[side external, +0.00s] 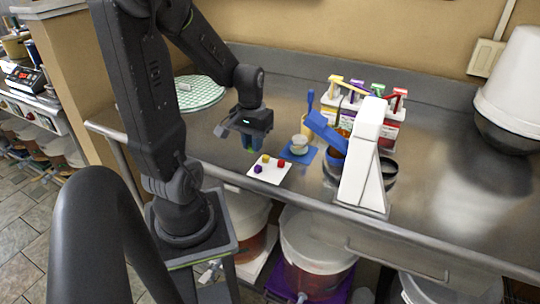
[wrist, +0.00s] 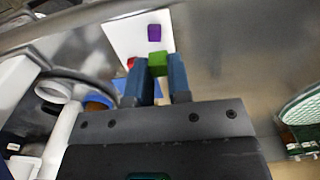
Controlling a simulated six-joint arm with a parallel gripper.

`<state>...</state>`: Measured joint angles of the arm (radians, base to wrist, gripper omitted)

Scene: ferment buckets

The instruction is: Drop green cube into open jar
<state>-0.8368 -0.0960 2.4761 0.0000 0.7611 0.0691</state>
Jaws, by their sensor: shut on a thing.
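My gripper (side external: 252,147) has blue fingers and hangs above the counter, just behind the white sheet. In the wrist view its fingertips are shut on the green cube (wrist: 158,63). In the side view the cube is hard to make out between the fingers. A small clear jar (side external: 299,144) with a pale rim stands on a blue mat (side external: 307,157), to the right of my gripper and apart from it. In the wrist view the blue mat is partly hidden behind my left finger, and I cannot make out the jar there.
A white sheet (side external: 262,179) holds purple (side external: 258,169), yellow (side external: 266,158) and red (side external: 281,163) cubes. A white stand (side external: 362,160) with a blue arm rises right of the jar. Pump bottles (side external: 352,108) stand behind. A green-white round mesh (side external: 198,92) lies back left. The right counter is mostly clear.

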